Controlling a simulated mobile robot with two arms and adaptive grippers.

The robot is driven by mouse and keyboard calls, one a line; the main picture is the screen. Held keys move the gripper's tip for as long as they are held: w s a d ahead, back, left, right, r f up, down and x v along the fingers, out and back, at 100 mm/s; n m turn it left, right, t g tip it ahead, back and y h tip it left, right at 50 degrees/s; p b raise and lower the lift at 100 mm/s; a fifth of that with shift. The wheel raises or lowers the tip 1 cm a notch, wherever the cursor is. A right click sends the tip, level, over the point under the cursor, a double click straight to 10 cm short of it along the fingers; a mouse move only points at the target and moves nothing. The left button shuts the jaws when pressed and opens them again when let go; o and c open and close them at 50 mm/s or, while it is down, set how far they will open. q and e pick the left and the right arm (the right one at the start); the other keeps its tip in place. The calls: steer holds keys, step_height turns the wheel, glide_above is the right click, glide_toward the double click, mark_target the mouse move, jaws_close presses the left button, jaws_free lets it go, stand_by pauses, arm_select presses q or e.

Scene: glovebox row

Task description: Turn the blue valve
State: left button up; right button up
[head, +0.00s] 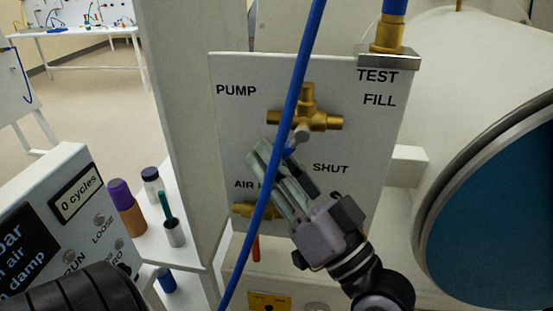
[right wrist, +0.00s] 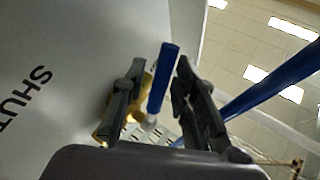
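The brass valve body (head: 312,119) is on the white panel, between the words PUMP, TEST FILL and SHUT. In the head view only a small piece of its blue handle (head: 291,151) shows, beside the fingers of my right gripper (head: 277,164). In the right wrist view the blue handle (right wrist: 163,80) stands between the two open fingers of that gripper (right wrist: 158,88), with a visible gap on each side. Brass (right wrist: 109,116) shows partly behind the left finger. My left gripper is not in view.
A blue hose (head: 301,82) hangs across the panel (head: 232,125), passing in front of the valve and gripper area. A second brass fitting (head: 252,210) sits below by AIR. A round blue window (head: 500,215) is at right. A shelf with bottles (head: 126,215) is at left.

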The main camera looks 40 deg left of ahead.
steer(key=shift+o, duration=0.2)
steer(key=v, duration=1.2)
